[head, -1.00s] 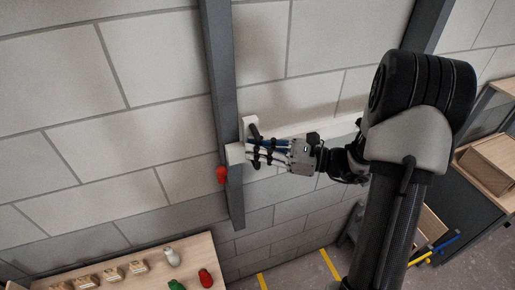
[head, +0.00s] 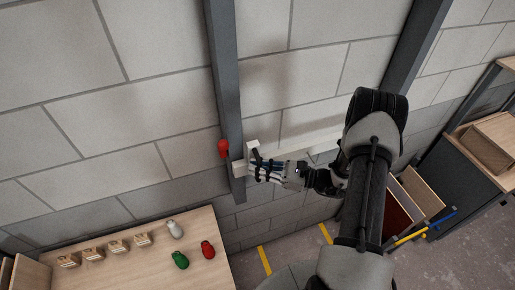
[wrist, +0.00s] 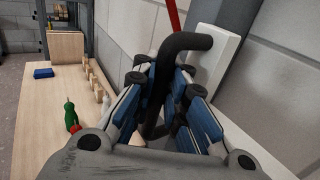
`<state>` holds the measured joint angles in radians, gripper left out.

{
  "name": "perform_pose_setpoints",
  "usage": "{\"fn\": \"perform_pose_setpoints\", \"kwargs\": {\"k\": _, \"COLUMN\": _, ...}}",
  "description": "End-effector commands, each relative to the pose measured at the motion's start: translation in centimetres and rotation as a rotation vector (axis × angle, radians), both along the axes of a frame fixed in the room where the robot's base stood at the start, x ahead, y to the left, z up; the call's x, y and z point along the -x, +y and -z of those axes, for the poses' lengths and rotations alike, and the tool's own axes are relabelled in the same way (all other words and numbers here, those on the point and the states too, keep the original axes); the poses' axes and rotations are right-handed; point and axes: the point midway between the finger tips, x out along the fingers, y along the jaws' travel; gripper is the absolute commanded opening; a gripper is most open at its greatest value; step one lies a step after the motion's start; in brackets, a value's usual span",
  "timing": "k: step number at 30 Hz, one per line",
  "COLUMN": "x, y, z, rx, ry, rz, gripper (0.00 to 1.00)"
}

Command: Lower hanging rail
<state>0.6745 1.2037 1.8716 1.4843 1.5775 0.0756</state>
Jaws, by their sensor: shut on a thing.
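The hanging rail (head: 312,140), a pale cream batten, runs across two dark grey posts, the left post (head: 223,75) and the right post (head: 414,50). Its left end crosses the left post just below a red knob (head: 223,149). My gripper (head: 258,170) is at the rail's left end, its fingers shut on a black bent handle (wrist: 188,42). In the wrist view the handle stands out from a white plate (wrist: 214,55) and passes between my blue-padded fingers (wrist: 163,85). My arm hides part of the rail's right side.
A wooden table (head: 130,268) at lower left holds a grey bottle (head: 174,229), a green bottle (head: 180,260), a red bottle (head: 207,249) and several small wooden blocks. Wooden boxes and a dark cabinet (head: 455,185) stand at right. Yellow lines mark the floor below.

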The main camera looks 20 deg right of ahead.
Motion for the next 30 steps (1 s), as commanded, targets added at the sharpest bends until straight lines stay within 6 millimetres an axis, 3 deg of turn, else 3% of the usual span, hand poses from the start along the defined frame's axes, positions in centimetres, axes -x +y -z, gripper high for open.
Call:
{"fn": "perform_pose_setpoints", "kwargs": {"k": 1, "x": 0.1, "y": -0.1, "z": 1.7, "rx": -0.001, "ry": 0.007, "rz": 0.002, "gripper": 0.00}}
{"fn": "perform_pose_setpoints", "kwargs": {"k": 6, "x": 0.1, "y": -0.1, "z": 5.4, "rx": 0.002, "ry": 0.004, "rz": 0.003, "gripper": 0.00}}
{"fn": "perform_pose_setpoints", "kwargs": {"k": 12, "x": 0.1, "y": -0.1, "z": 7.9, "rx": 0.003, "ry": 0.003, "rz": 0.003, "gripper": 0.00}}
{"fn": "perform_pose_setpoints", "kwargs": {"k": 27, "x": 0.2, "y": -0.1, "z": 8.9, "rx": 0.003, "ry": 0.006, "rz": 0.003, "gripper": 0.00}}
{"fn": "perform_pose_setpoints", "kwargs": {"k": 28, "x": 0.2, "y": -0.1, "z": 8.9, "rx": 0.003, "ry": 0.006, "rz": 0.003, "gripper": 0.13}}
{"fn": "perform_pose_setpoints", "kwargs": {"k": 30, "x": 0.2, "y": 0.0, "z": 8.9, "rx": 0.003, "ry": 0.006, "rz": 0.002, "gripper": 0.17}}
